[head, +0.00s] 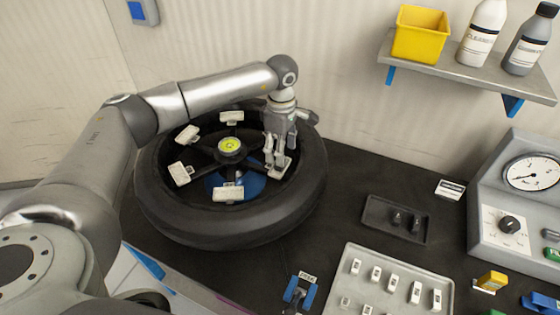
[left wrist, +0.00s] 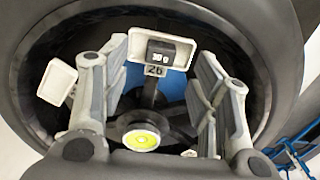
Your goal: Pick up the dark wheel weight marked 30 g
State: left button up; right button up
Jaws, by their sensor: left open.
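A dark wheel weight (left wrist: 162,52) with a light marking that looks like 30 g sits on a white holder (left wrist: 183,52) in the left wrist view. A small label below the holder seems to read 26. My left gripper (head: 276,158) is open over the right side of the wheel (head: 225,233), pointing down at a white holder (head: 284,168) there. In the left wrist view its fingers (left wrist: 161,62) stand on either side of the dark weight, with gaps showing. The weight is hidden by the fingers in the head view. My right gripper is not in view.
Several other white holders (head: 228,194) sit around the yellow-green hub cap (head: 231,145). A dark tray (head: 377,213) with small dark pieces and a pale tray (head: 347,252) with light weights lie to the right. A gauge unit (head: 536,220) stands far right, below a shelf (head: 450,76).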

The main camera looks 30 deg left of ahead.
pick_arm(q)
jog(key=shift+d+f+p, duration=0.1)
jog(key=shift+f+p, duration=0.6)
jog(key=shift+f, duration=1.25)
jog(key=c, duration=0.9)
